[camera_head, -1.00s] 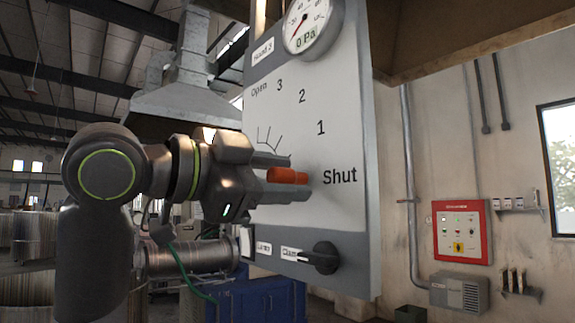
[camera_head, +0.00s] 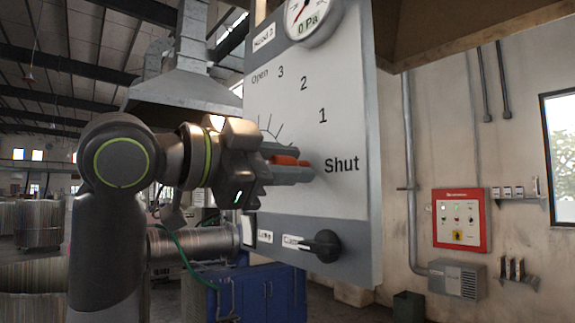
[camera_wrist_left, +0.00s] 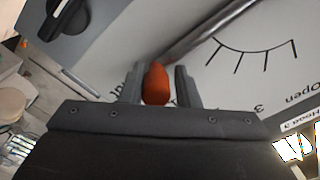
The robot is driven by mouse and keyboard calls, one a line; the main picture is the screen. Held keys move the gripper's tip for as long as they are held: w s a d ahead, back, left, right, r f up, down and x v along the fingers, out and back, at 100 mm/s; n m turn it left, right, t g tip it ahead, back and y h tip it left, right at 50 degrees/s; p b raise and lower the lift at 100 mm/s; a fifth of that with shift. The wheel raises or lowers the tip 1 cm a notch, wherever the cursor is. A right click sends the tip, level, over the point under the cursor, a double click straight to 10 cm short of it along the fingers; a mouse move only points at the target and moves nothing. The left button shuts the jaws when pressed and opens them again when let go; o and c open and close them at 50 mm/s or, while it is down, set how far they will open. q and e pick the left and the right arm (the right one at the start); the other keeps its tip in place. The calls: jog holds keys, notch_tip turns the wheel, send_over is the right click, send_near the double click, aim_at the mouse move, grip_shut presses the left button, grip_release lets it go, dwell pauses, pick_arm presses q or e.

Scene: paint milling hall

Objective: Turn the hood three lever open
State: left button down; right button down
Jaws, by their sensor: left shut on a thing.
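The hood three panel (camera_head: 350,110) is a pale board headed "Hood 3", with marks Open, 3, 2, 1 and Shut. The lever's orange grip (camera_head: 286,160) lies close to the Shut mark. My left gripper (camera_head: 290,166) is closed around the orange grip, partly hiding it. In the left wrist view the orange grip (camera_wrist_left: 156,84) sits between the two fingers, and a grey metal bar (camera_wrist_left: 205,32) shows beside it. The gauge (camera_head: 308,14) at the panel top reads 0 Pa. My right gripper is not in view.
A black knob (camera_head: 322,246) sits on the panel's lower grey strip, below the lever. A blue cabinet (camera_head: 258,295) stands below and behind the panel. A red control box (camera_head: 461,220) is on the wall at right.

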pick_arm(q)
jog(key=shift+r+n, duration=0.1)
jog(key=shift+n, duration=0.3)
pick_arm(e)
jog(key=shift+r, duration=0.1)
